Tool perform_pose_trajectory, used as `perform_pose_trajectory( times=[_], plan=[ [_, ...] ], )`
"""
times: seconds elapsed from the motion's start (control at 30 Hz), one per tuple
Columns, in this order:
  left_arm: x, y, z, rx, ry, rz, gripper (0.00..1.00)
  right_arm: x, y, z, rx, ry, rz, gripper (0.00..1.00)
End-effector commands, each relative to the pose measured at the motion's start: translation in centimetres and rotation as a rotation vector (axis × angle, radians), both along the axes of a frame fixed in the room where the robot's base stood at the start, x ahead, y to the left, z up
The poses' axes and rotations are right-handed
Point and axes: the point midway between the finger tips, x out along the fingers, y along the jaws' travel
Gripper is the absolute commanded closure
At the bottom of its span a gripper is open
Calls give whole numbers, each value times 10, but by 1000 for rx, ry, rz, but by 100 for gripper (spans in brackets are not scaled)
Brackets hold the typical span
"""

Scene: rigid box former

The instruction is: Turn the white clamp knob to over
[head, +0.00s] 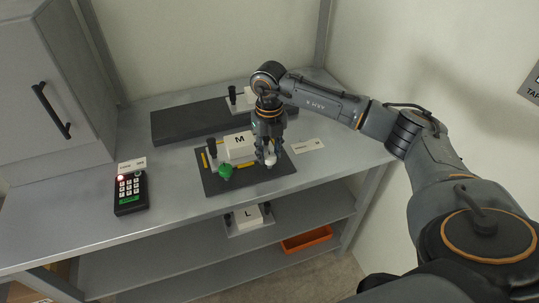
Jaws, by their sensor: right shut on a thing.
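The white clamp knob (270,161) is on the right side of a dark base plate (230,186) on the grey bench. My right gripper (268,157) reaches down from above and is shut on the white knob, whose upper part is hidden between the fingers. I cannot tell the knob's exact angle. A white block marked M (240,147) stands on the plate beside the gripper. A green knob (225,172) sits at the plate's front left. My left gripper is not in view.
A black keypad (130,193) lies on the bench at the left, near a grey cabinet (50,95). A dark slab (185,122) lies behind the plate. A block marked L (247,217) and an orange tray (307,239) are on the shelf below.

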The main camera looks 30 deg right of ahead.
Motion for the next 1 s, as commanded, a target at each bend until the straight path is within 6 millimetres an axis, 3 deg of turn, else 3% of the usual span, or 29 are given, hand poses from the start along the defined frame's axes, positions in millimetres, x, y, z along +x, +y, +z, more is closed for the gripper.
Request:
perform_pose_trajectory(
  times=[0.4, 0.9, 0.93, 1.0],
  plan=[
    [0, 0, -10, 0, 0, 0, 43, 0, 1, 0, 0, -1, 171, 97],
    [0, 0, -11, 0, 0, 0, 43, 0, 1, 1, 0, -1, 188, 97],
    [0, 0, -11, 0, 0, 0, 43, 0, 1, 1, 0, -1, 188, 64],
    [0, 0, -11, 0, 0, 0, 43, 0, 0, 1, 0, -1, 188, 49]
  ],
)
